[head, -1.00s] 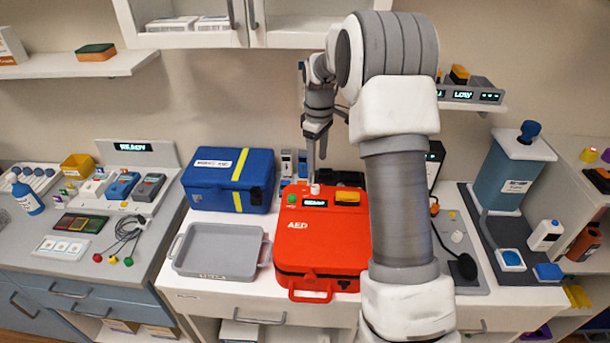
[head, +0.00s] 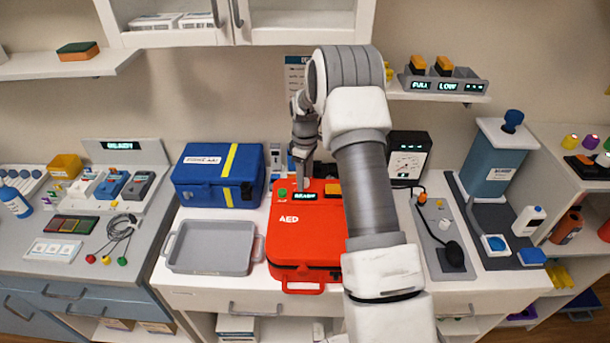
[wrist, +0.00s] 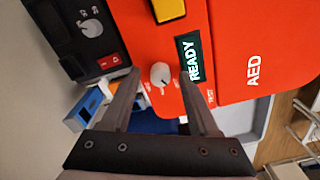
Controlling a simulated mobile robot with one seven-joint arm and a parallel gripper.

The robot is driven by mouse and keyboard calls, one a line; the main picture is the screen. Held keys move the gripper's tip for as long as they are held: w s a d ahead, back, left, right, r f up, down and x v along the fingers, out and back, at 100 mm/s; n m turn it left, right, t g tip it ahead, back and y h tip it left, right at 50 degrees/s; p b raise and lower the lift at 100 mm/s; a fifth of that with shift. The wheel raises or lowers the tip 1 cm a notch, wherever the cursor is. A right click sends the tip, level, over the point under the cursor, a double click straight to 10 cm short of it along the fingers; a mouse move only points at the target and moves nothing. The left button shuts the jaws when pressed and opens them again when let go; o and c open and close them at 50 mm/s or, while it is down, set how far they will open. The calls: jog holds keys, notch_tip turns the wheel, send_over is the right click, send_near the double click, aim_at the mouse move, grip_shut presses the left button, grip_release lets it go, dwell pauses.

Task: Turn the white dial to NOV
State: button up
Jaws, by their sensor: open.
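A small white dial (wrist: 160,74) with a dark pointer mark stands on the red AED case (head: 300,238), beside a lit display reading READY (wrist: 194,58). Small labels around the dial are too blurred to read. In the wrist view my gripper (wrist: 159,86) is open, with one finger on each side of the dial and gaps visible; I cannot tell how far above the case the fingertips are. In the head view my gripper (head: 302,178) points down at the back of the case and hides the dial.
A yellow-orange block (wrist: 168,9) sits on the case near the display. A black device with another pale dial (wrist: 91,27) and a red switch stands close behind. A blue case (head: 217,176) and a grey tray (head: 212,247) are to the left.

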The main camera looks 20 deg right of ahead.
grip_shut()
jog(key=shift+f+m+b, duration=0.1)
jog(key=shift+m+b, duration=0.2)
jog(key=shift+b, duration=0.05)
jog(key=m+b, duration=0.2)
jog(key=m, duration=0.1)
jog(key=shift+m, duration=0.3)
jog(key=shift+m+b, duration=1)
jog(key=shift+m, duration=1.3)
grip_release()
